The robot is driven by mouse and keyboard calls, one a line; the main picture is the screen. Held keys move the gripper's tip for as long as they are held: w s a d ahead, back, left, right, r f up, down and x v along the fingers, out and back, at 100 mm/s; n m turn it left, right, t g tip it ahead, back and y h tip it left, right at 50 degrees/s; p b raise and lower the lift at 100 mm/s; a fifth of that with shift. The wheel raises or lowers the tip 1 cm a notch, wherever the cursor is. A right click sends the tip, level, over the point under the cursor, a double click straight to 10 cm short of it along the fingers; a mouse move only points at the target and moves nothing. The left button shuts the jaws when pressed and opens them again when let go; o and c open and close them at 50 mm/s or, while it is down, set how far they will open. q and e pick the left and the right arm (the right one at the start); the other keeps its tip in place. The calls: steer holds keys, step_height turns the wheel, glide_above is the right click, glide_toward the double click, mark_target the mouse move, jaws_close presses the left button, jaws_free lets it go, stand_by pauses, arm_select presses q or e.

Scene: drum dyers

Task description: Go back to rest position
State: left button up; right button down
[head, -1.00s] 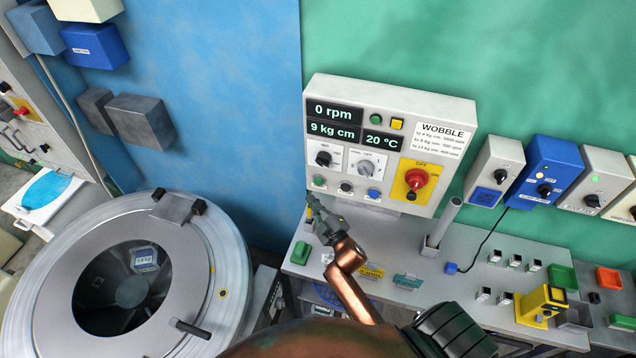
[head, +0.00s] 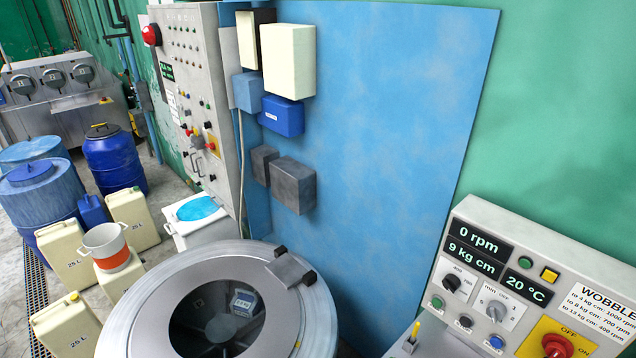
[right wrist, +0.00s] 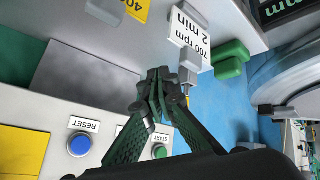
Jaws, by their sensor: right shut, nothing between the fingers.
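My right gripper (right wrist: 162,88) shows in the right wrist view. Its dark green-grey fingers are closed together at the tips, with nothing between them. Behind the fingers is a light control panel, seen upside down, with a blue RESET button (right wrist: 79,145) and a green START button (right wrist: 159,151). The gap between the finger and the panel cannot be judged. Neither gripper shows in the head view. In that view the control box (head: 476,302) reads 0 rpm, 9 kg cm and 20 °C.
Blue barrels (head: 113,163) and pale canisters (head: 131,217) stand on the left floor. A tag reading 700 rpm, 2 min (right wrist: 190,40) and a green block (right wrist: 229,66) lie past my fingertips.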

steer(key=s+a+m+g+y, duration=0.15)
steer(key=s+a+g, duration=0.25)
steer(key=s, duration=0.9)
step_height(320, 180, down, 38)
steer(key=s+a+g+b, duration=0.2)
steer(key=b, duration=0.6)
arm_select(q)
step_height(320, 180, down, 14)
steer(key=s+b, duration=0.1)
steer(key=b, duration=0.5)
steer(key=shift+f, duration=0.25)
arm_select(e)
steer(key=s+f, duration=1)
steer(key=f, duration=0.2)
steer(key=s+f+n+g+y, duration=0.1)
steer(key=s+f, duration=0.8)
steer(key=f, duration=0.3)
steer(key=shift+s+d+f, duration=0.15)
steer(key=shift+s+f, duration=0.15)
steer(key=shift+s, duration=0.05)
